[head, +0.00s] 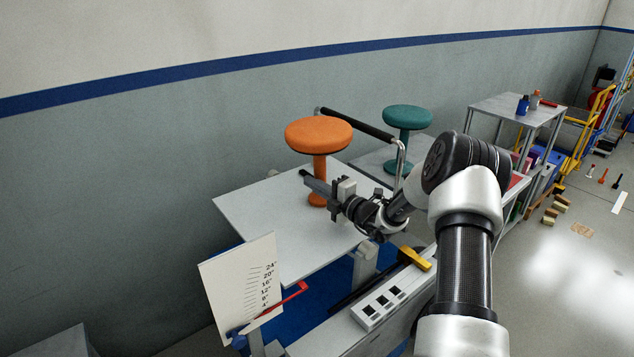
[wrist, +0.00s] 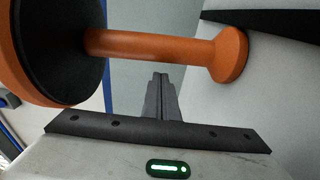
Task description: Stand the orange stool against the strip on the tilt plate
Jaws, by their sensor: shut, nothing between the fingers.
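The orange stool (head: 318,133) stands upright on the grey tilt plate (head: 262,215), near its far right side. In the wrist view the stool's stem (wrist: 150,46) runs sideways, with its round foot (wrist: 230,54) at the right. My gripper (head: 305,178) is shut and empty, low in front of the stem. In the wrist view its closed fingers (wrist: 160,82) point beside the stem, with no grip on it. A dark band (wrist: 265,24) crosses the grey surface beyond the foot; I cannot tell whether it is the strip. No strip shows clearly in the head view.
A black-gripped handle bar (head: 357,123) rises behind the stool. A teal stool (head: 407,118) stands on a surface farther right. An angle scale board (head: 243,285) with a red pointer (head: 285,302) stands at the front left. A panel with dark squares (head: 385,302) lies below my arm.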

